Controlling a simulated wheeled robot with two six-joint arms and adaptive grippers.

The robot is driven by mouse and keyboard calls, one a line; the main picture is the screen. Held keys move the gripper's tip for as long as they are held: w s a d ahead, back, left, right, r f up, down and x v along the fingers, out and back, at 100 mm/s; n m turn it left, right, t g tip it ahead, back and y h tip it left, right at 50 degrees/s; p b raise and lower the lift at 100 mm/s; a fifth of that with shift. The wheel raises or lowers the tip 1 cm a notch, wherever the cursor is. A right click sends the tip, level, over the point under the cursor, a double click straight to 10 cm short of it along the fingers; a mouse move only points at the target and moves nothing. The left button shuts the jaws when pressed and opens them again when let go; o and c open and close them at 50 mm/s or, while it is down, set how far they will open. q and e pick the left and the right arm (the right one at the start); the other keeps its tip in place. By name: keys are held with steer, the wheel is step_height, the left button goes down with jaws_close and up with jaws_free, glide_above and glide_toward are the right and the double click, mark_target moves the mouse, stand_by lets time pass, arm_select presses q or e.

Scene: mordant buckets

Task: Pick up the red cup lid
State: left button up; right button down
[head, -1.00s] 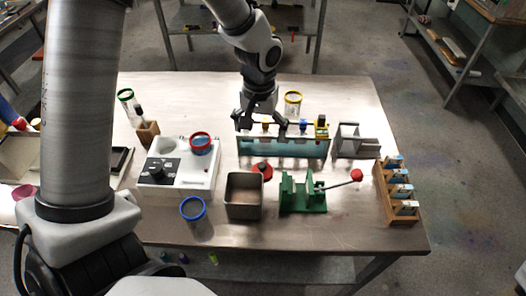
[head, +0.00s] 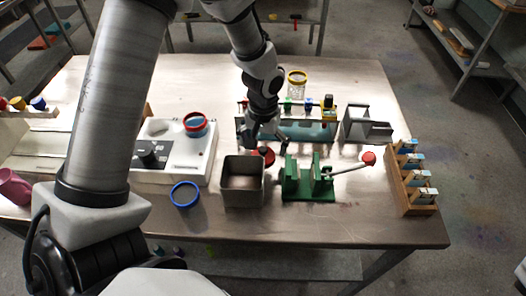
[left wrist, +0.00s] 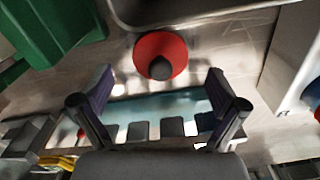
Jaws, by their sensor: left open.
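The red cup lid (head: 269,160) lies on the table behind the square metal tin and left of the green stand. It is a red disc with a dark knob, partly covered by my gripper in the head view. In the left wrist view the red lid (left wrist: 150,50) is whole, just beyond the fingertips and centred between them. My left gripper (head: 263,148) is open and empty, above the lid and pointing down. Its two fingers (left wrist: 160,82) stand wide apart in the left wrist view and do not touch the lid.
The metal tin (head: 243,198) and green stand (head: 304,190) with a red-knobbed lever stand close by. The tube rack (head: 310,131) is behind the lid. A white device (head: 190,168) with a red-rimmed cup (head: 195,125) is on the left. A wooden rack (head: 410,190) is at right.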

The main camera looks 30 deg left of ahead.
arm_select(q)
step_height(320, 180, down, 2)
steer(key=shift+w, duration=0.15)
steer(key=shift+s+r, duration=0.1)
steer(key=shift+s, duration=0.1)
jaws_close()
